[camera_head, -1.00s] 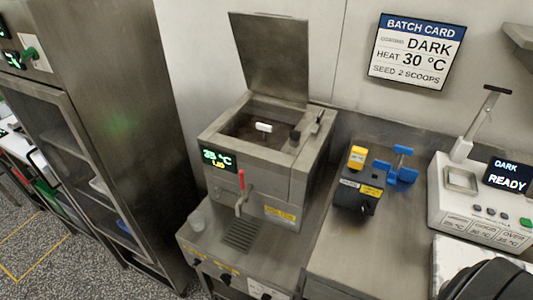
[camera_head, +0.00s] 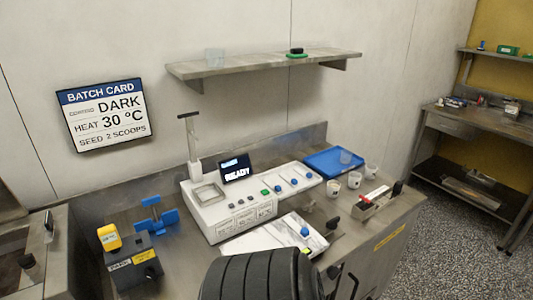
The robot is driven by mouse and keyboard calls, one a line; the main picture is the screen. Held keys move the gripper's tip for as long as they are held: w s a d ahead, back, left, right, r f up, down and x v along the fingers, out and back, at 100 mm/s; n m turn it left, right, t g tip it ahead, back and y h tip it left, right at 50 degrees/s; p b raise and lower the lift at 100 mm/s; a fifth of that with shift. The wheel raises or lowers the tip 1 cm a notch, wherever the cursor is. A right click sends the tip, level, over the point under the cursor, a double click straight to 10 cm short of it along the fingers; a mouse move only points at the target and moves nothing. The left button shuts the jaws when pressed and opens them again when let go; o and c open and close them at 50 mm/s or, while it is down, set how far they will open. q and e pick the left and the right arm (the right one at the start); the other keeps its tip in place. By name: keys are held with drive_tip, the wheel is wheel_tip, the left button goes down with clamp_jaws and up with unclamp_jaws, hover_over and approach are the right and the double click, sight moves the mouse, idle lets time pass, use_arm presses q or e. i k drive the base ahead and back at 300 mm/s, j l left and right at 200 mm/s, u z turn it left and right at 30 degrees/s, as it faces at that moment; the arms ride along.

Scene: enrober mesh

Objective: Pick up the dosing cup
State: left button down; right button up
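I cannot tell for sure which vessel is the dosing cup. A clear cup (camera_head: 346,157) is at the blue tray at the back right of the counter. Several small pale cups stand in front of that tray, one of them here (camera_head: 354,180), some with dark contents. Neither gripper can be made out. A black ribbed part, apparently mine, fills the bottom middle and hides the counter's front there.
A white machine (camera_head: 225,212) with a lit display stands mid-counter. A white marbled board (camera_head: 270,240) lies before it. A dark box with a yellow cap (camera_head: 109,237) and a blue fixture (camera_head: 155,215) are at left. The blue tray (camera_head: 322,163) is behind. Grey floor is open at right.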

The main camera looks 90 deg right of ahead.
sight(333, 185)
drive_tip(key=z, duration=0.5)
drive_tip(key=k+l+z, duration=0.2)
drive_tip(key=z, duration=0.3)
drive_tip(key=k+l+z, duration=0.25)
drive_tip(key=z, duration=0.2)
drive_tip(key=k+l+z, duration=0.15)
drive_tip(key=l+z, duration=0.2)
drive_tip(key=z, duration=0.15)
drive_tip(key=k+l, duration=0.1)
drive_tip(key=l, duration=0.35)
drive_tip(key=k+l+z, duration=0.15)
drive_tip(key=l, duration=0.3)
drive_tip(key=k+l, duration=0.1)
drive_tip(key=l, duration=0.35)
drive_tip(key=k+l+z, duration=0.15)
drive_tip(key=l, duration=0.3)
drive_tip(key=i, duration=0.05)
